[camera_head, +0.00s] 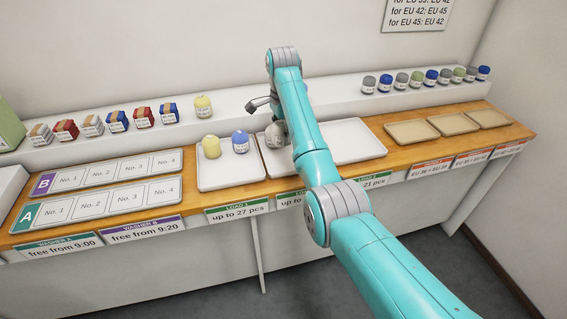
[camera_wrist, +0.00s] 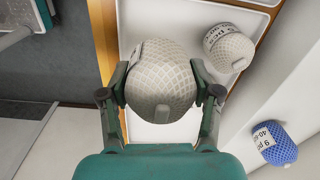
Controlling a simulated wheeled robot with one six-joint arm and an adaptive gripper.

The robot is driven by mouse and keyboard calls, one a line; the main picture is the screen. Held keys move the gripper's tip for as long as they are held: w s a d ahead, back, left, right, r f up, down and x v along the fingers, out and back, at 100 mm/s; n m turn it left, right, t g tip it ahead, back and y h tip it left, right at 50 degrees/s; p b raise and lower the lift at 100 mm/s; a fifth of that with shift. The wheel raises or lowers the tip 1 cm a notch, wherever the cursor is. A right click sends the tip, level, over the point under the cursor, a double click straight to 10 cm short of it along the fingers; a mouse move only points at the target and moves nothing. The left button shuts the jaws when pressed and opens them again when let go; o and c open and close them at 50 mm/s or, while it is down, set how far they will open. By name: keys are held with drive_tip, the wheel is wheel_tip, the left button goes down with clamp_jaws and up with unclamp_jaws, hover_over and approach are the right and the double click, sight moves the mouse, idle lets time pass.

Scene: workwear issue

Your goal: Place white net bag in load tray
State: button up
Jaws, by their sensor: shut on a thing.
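My gripper (camera_wrist: 160,95) is shut on a white net bag (camera_wrist: 158,75), one finger on each side of it, in the wrist view. The bag is over the white load tray (camera_wrist: 140,15); I cannot tell whether it touches the tray floor. A second white net bag (camera_wrist: 229,48) with a printed label lies in the same tray near its back wall. In the head view this tray (camera_head: 358,142) is the middle one, partly hidden by my arm. A pale bag (camera_head: 277,134) shows at its left; which of the two it is, I cannot tell.
The left load tray (camera_head: 230,178) holds a yellow bag (camera_head: 211,147) and a blue bag (camera_head: 240,142). A blue net bag (camera_wrist: 274,143) is on the white shelf behind. Several small bags line the shelf. Empty beige trays (camera_head: 412,132) stand at right. The middle tray's right part is clear.

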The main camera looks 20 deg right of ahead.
wheel_tip(320, 180, down, 9)
drive_tip(key=shift+r, duration=0.2)
drive_tip(key=shift+f, duration=0.1)
drive_tip(key=o, duration=1.2)
drive_tip(key=shift+c, duration=0.2)
